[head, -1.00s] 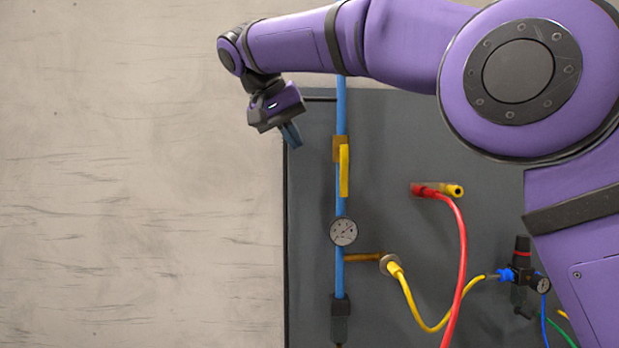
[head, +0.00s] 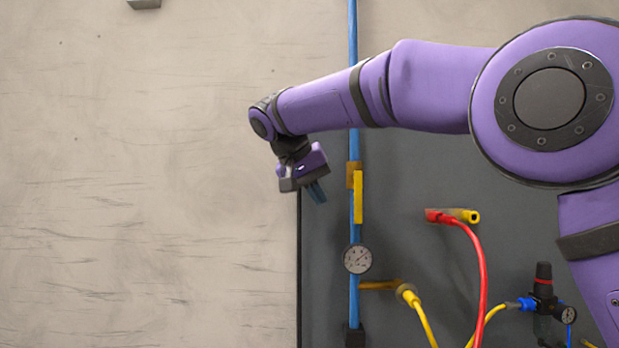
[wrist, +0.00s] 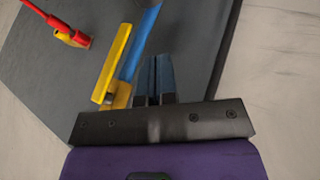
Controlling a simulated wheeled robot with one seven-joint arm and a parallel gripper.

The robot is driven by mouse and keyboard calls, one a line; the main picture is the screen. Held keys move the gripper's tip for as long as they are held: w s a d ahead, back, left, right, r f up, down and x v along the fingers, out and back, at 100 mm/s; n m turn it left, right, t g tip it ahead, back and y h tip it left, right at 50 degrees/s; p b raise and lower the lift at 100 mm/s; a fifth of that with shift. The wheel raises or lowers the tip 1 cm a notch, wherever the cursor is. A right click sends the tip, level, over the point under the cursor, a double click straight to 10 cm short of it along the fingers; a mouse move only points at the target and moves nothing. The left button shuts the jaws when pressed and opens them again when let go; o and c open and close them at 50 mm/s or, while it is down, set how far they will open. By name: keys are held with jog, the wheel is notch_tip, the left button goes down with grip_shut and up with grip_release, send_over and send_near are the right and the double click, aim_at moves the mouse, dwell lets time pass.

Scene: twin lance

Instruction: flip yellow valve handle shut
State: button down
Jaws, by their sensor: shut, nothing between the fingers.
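The yellow valve handle (head: 358,197) hangs straight down, in line with the blue pipe (head: 354,90), below its brass valve body (head: 351,174). My gripper (head: 317,192) is shut and empty, to the left of the handle at about the height of its upper part, with a gap between them in the picture. In the wrist view the shut fingertips (wrist: 157,75) are to the right of the handle (wrist: 117,62) and overlap the blue pipe (wrist: 137,55). I cannot tell how far the fingers are from the pipe in depth.
A round gauge (head: 357,259) sits on the pipe below the handle. A red hose (head: 478,270) and a yellow hose (head: 424,322) hang to the right on the dark panel (head: 400,200). The bare wall (head: 150,200) left of the panel is clear.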

aim_at(357, 197)
jog(key=shift+w+d+f, duration=0.15)
jog(key=shift+d+f, duration=0.2)
jog(key=shift+d, duration=0.55)
jog(key=shift+w+d+f, duration=0.2)
jog(key=shift+d+f, duration=0.15)
jog(key=shift+d, duration=0.5)
jog(key=shift+w+d+f, duration=0.15)
jog(key=shift+d+f, duration=0.2)
jog(key=shift+d, duration=0.55)
